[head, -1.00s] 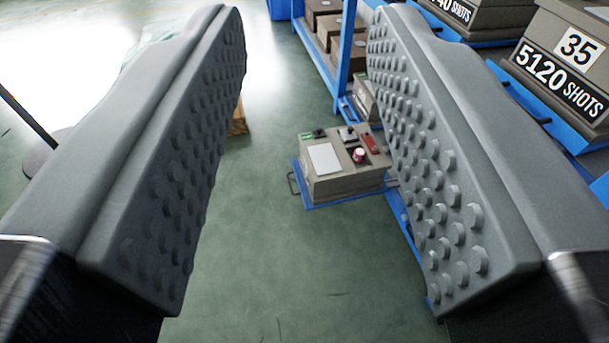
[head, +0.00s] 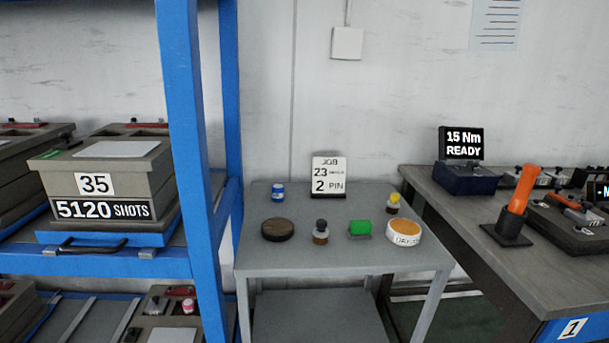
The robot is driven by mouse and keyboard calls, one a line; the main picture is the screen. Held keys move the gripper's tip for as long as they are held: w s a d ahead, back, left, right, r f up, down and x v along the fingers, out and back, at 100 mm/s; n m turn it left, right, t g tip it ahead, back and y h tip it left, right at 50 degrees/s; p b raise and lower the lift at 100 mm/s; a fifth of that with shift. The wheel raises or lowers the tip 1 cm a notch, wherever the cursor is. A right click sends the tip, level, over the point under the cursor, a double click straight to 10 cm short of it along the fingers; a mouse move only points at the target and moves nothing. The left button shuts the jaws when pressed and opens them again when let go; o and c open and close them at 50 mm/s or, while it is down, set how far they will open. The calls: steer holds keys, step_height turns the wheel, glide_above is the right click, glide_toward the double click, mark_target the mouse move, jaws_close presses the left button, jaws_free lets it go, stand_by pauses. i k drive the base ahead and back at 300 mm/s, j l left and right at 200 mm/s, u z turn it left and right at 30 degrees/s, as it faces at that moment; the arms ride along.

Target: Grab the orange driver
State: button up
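The orange driver (head: 521,190) stands tilted, leaning to the right, in a small dark holder (head: 507,228). It is on the grey bench at the right of the head view. Its handle is at the top, and its lower end is hidden in the holder. A display (head: 461,143) reading "15 Nm READY" stands on the bench behind it, to the left. My gripper does not show in the head view at this moment.
A small grey table (head: 340,257) holds a job sign (head: 329,176), bottles, a green block and round tins. A blue rack (head: 186,120) with a mould box (head: 105,180) stands at left. Other tools lie right of the driver. A dark gap separates table and bench.

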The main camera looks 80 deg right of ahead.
mark_target(516, 204)
steer(key=z, duration=3.3)
steer(key=i+j+z, duration=0.3)
steer(key=j, duration=0.2)
